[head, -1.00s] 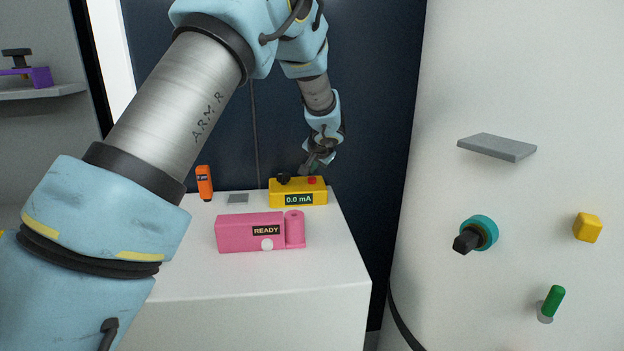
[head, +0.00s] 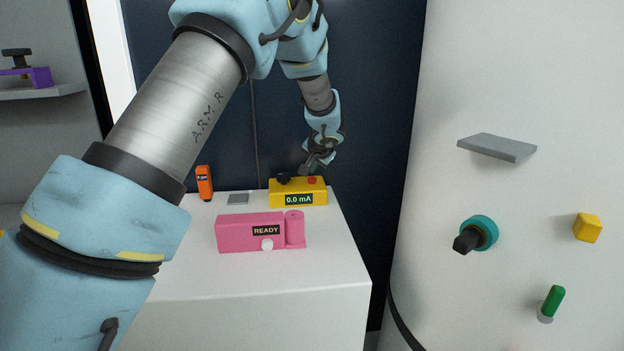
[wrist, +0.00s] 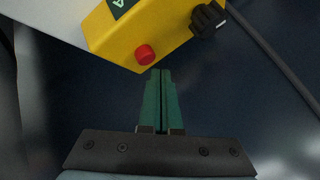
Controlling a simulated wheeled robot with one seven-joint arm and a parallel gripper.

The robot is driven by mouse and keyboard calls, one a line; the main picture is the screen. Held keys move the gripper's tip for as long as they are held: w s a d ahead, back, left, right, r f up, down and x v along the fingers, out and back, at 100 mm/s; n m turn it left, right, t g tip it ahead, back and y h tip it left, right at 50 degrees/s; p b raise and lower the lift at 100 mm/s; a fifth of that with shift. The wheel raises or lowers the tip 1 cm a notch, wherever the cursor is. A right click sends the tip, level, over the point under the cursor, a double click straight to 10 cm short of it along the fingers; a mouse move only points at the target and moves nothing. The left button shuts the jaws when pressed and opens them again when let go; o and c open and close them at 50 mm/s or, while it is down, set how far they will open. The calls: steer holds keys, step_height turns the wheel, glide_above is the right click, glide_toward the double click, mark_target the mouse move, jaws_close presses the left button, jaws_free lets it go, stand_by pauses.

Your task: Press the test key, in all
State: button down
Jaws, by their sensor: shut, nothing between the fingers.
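The yellow box (head: 283,197) stands at the back of the white cabinet top and its display reads 0.0 mA. A red key (head: 312,180) and a black knob (head: 283,177) sit on its top. In the wrist view the red key (wrist: 146,54) lies just beyond the fingertips, and the black knob (wrist: 207,20) is to the right. My gripper (wrist: 160,72) is shut and empty, its green fingers together. In the head view my gripper (head: 309,170) is above the box near the red key. I cannot tell whether the fingertips touch the key.
A pink unit (head: 242,231) marked READY stands in front of the yellow box. An orange handheld device (head: 204,183) and a grey plate (head: 238,199) are at the back left. The white wall at right carries a grey shelf (head: 497,147), a teal-ringed knob (head: 478,235) and other fittings.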

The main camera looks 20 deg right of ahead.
mark_target(312, 179)
steer(key=shift+f+b, duration=0.95)
steer(key=shift+b, duration=0.6)
stand_by(0.7)
steer(key=shift+r, duration=0.1)
steer(key=shift+r+p, duration=0.45)
steer(key=shift+r, duration=0.4)
steer(key=shift+r, duration=0.15)
steer(key=shift+r+p, duration=1.5)
steer(key=shift+r, duration=0.85)
